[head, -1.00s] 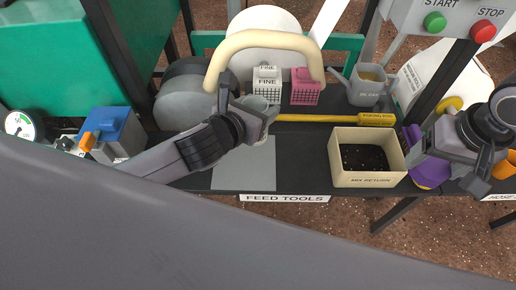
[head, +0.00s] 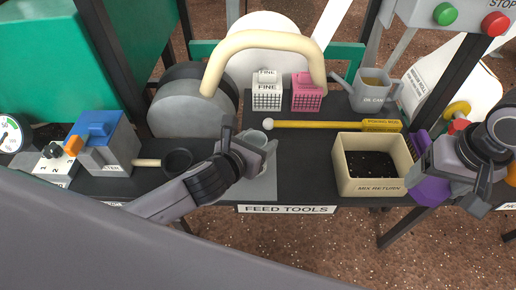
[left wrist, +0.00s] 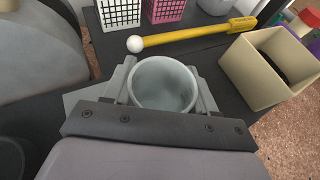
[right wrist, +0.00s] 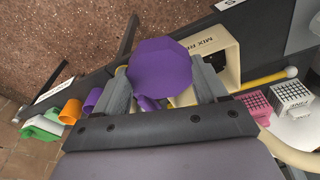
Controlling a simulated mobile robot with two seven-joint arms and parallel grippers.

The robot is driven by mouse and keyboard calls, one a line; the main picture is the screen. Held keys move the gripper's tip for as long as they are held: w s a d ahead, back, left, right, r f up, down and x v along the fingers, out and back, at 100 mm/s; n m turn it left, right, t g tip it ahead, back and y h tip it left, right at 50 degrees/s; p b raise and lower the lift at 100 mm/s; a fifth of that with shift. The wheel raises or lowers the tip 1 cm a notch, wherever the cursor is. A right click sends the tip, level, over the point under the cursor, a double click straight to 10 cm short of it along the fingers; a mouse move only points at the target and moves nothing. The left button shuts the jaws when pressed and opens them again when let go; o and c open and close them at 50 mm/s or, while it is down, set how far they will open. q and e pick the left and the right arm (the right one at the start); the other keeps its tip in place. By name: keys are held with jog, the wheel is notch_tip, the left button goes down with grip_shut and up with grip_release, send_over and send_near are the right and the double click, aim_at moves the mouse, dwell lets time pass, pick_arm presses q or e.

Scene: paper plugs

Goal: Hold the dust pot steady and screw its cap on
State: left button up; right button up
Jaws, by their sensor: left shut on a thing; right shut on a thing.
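The dust pot (head: 257,140) is a grey, open-mouthed cup. My left gripper (head: 250,150) is shut around it, one finger on each side. In the left wrist view the pot (left wrist: 165,88) looks upright and uncapped, over the grey mat (head: 265,187); I cannot tell whether it touches the mat. My right gripper (head: 440,165) is at the right end of the bench, apart from the pot. It is shut on a purple faceted piece, apparently the cap (right wrist: 160,65), which shows between its fingers in the right wrist view. The cap's underside is hidden.
A yellow poking rod (head: 335,126) lies just behind the pot. The cream mix return box (head: 372,188) stands between the two grippers. A black strainer (head: 178,161) lies left of the mat.

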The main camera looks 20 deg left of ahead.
pick_arm(q)
jog(key=shift+f, duration=0.85)
pick_arm(e)
jog(key=shift+f, duration=0.6)
jog(key=shift+r, duration=0.1)
pick_arm(q)
jog(key=shift+f, duration=0.15)
jog(key=o, duration=1.5)
